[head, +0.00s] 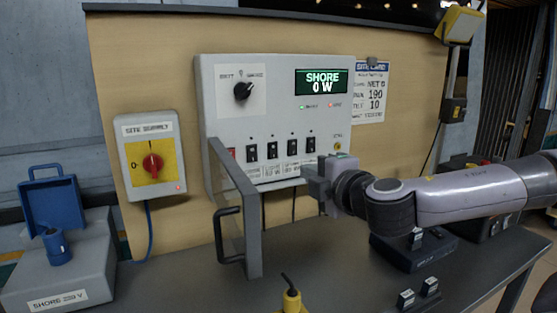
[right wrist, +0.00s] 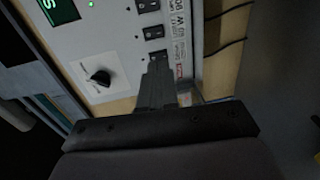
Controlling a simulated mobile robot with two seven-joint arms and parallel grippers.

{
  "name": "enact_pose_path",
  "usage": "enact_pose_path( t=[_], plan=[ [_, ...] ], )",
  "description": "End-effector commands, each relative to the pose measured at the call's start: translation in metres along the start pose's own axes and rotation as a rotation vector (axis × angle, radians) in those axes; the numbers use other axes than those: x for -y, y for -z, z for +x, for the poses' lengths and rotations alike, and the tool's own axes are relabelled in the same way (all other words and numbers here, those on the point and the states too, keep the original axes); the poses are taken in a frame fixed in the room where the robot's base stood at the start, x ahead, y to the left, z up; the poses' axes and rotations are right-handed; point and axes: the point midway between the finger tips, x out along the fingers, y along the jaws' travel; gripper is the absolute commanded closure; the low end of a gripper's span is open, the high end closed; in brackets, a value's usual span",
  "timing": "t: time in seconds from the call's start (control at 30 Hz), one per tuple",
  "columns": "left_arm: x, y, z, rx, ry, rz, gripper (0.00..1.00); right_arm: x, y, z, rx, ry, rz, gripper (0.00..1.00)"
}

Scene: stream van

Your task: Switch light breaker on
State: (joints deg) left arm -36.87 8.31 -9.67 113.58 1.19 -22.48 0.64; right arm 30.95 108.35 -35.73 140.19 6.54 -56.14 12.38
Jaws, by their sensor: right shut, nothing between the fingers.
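A light grey breaker panel (head: 222,90) is mounted on the plywood wall, with a row of several black switches (head: 272,150) under its display (head: 322,82), which reads SHORE 0 W. I cannot read the switch labels well enough to tell which is the light breaker. My right gripper (head: 311,178) is shut and empty, in front of the panel's lower right part, below the switch row. In the right wrist view its closed fingers (right wrist: 158,68) point at a black switch (right wrist: 156,56); contact cannot be told. My left gripper is not in view.
A grey flap with a black handle (head: 228,236) stands out from the panel's left side. A rotary knob (head: 243,91) sits upper left on the panel. A yellow site supply switch (head: 152,163) is left. A blue-lidded shore box (head: 60,260) and yellow tool (head: 291,300) are on the bench.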

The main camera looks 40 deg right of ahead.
Motion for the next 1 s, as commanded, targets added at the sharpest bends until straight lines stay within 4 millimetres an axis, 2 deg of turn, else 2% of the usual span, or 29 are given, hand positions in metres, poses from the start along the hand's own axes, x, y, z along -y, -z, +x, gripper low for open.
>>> enact_pose_path(
  t=[0.27, 1.0],
  plan=[
    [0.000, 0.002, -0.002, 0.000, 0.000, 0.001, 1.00, 0.000, 0.001, 0.008, -0.002, 0.001, 0.003, 1.00],
    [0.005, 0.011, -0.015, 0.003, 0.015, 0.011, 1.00, -0.002, 0.000, 0.089, -0.001, 0.000, 0.007, 1.00]
  ],
)
